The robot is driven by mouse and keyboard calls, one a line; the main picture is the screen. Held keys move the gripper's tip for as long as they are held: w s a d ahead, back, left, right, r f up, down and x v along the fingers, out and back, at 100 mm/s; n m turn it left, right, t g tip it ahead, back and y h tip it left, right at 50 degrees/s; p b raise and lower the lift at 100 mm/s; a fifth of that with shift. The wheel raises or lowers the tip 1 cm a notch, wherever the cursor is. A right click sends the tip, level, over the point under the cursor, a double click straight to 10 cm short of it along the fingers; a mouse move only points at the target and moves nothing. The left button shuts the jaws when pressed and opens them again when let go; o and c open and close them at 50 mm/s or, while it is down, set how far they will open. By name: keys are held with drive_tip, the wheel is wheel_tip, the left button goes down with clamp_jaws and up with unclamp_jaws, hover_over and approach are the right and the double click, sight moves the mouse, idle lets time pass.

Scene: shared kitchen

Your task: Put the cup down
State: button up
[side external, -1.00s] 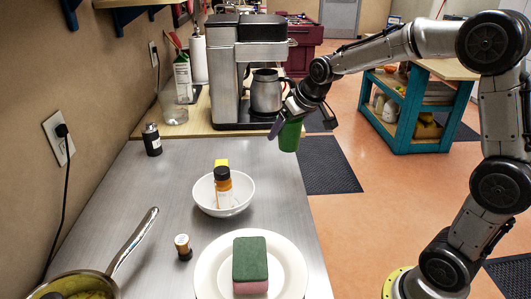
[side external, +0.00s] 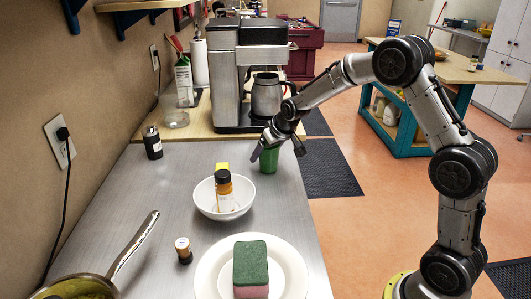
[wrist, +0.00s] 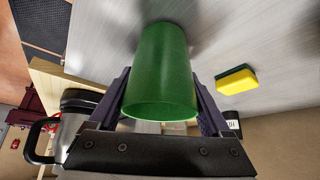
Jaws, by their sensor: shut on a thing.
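The green cup (side external: 268,161) is upright at the far right part of the metal counter, near its right edge. My gripper (side external: 277,150) reaches down over it from the right, with a finger on each side. In the wrist view the cup (wrist: 160,72) sits between the two dark fingers of my gripper (wrist: 163,108), which is shut on it. The cup's base is at or very close to the counter top; I cannot tell if it fully touches.
A white bowl (side external: 224,206) with an orange-brown bottle (side external: 223,190) stands in front of the cup. A plate (side external: 293,262) with a green-and-pink sponge (side external: 251,268) is nearer. A coffee maker (side external: 228,75) stands behind. A yellow sponge (wrist: 237,79) lies beside the cup.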

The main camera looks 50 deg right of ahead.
drive_tip(key=shift+f, duration=0.15)
drive_tip(key=o, duration=1.2)
drive_tip(key=shift+c, duration=0.2)
drive_tip(key=shift+r, duration=0.35)
drive_tip(key=v, duration=1.2)
drive_tip(key=s+a+r+n, duration=0.1)
drive_tip(key=s+a+r, duration=0.15)
drive_tip(key=s, duration=0.45)
drive_tip(key=s+a+r, duration=0.2)
drive_tip(key=s+a, duration=0.1)
drive_tip(key=s, duration=0.3)
drive_tip(key=s+a+f, duration=0.1)
drive_tip(key=s+a, duration=0.1)
drive_tip(key=s, duration=0.7)
drive_tip(key=s+a+f+n+y, duration=0.1)
drive_tip(key=s+a+f, duration=0.1)
drive_tip(key=s, duration=0.7)
drive_tip(key=shift+f+g, duration=0.15)
drive_tip(key=shift+g, duration=0.25)
